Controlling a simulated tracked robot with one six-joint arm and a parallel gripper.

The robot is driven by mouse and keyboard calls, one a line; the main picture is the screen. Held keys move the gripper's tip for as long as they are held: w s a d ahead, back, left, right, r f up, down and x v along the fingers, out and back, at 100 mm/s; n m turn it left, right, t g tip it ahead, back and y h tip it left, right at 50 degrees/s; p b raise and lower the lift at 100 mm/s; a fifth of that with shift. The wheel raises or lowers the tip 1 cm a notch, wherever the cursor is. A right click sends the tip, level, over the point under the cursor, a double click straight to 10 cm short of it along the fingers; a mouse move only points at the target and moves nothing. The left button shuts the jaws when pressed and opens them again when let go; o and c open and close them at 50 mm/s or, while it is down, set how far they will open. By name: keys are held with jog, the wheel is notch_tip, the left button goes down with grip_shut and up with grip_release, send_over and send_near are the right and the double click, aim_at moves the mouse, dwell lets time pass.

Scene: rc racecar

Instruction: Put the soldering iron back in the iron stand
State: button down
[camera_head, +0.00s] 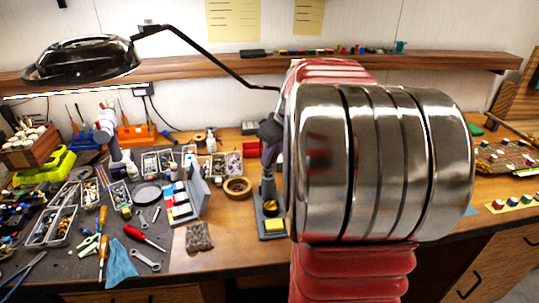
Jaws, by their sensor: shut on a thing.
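The iron stand (273,225) is on the bench at the centre, with a blue-grey base and a yellow sponge (274,225). My own arm's large silver and red links cover its right side. My gripper (268,163) shows only in part, as a dark and grey shape at the left edge of those links, pointing down above the stand. It is shut on the soldering iron, which is mostly hidden; I cannot tell its outline from the gripper's. I cannot tell whether the iron touches the stand's holder.
A black lamp (85,60) arches over the bench. Tools and trays crowd the grey mat at left. Bare wood lies between tape and bench edge.

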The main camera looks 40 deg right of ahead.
jog(key=shift+f, duration=0.95)
jog(key=c, duration=1.6)
grip_release()
jog(key=shift+o, duration=0.4)
jog(key=o, duration=0.4)
jog(key=shift+c, duration=0.2)
jog(key=shift+r, duration=0.1)
jog(key=v, duration=0.8)
jog(key=shift+w+r, duration=0.15)
jog(key=shift+r, duration=0.35)
